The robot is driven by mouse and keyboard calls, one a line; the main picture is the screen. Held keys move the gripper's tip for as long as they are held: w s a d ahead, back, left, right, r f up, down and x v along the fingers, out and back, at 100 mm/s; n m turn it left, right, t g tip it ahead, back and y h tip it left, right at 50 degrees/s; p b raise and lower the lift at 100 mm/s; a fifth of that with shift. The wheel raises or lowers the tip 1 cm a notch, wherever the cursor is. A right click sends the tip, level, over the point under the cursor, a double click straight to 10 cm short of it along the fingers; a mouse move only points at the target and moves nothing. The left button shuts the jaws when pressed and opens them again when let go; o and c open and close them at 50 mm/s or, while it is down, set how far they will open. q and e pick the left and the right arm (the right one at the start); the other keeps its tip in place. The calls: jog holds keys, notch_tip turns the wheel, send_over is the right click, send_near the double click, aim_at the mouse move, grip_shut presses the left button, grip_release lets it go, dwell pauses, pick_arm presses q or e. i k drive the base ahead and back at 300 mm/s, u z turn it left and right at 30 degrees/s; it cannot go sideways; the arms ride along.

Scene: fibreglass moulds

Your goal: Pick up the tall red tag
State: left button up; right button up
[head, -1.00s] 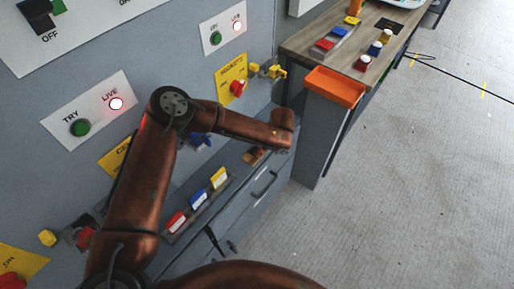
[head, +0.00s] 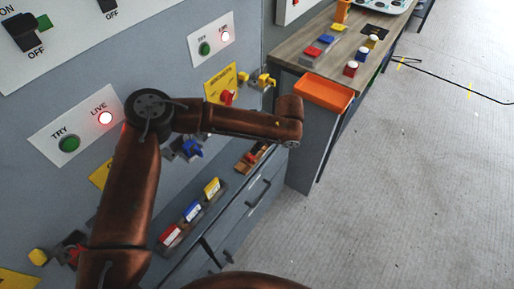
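A red tag (head: 170,235) with a white label stands in a narrow grey holder low on the panel, beside a blue tag (head: 193,211) and a yellow tag (head: 212,188). A second red piece (head: 313,52) lies on the wooden bench, with a blue and a yellow piece behind it. I cannot tell for sure which red one is the tall tag. A copper-coloured arm of mine bends across the panel above the holder. Its visible end is over the drawer front, clear of the tags. Neither gripper shows.
An orange tray (head: 325,92) hangs at the near end of the wooden bench (head: 318,70). Padlocks stand on the bench, including a red one (head: 350,68). Blue (head: 192,148) and yellow fittings stick out from the panel. The grey floor (head: 400,200) at the right is open.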

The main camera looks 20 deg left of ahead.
aim_at(172, 232)
jog(key=k, duration=1.5)
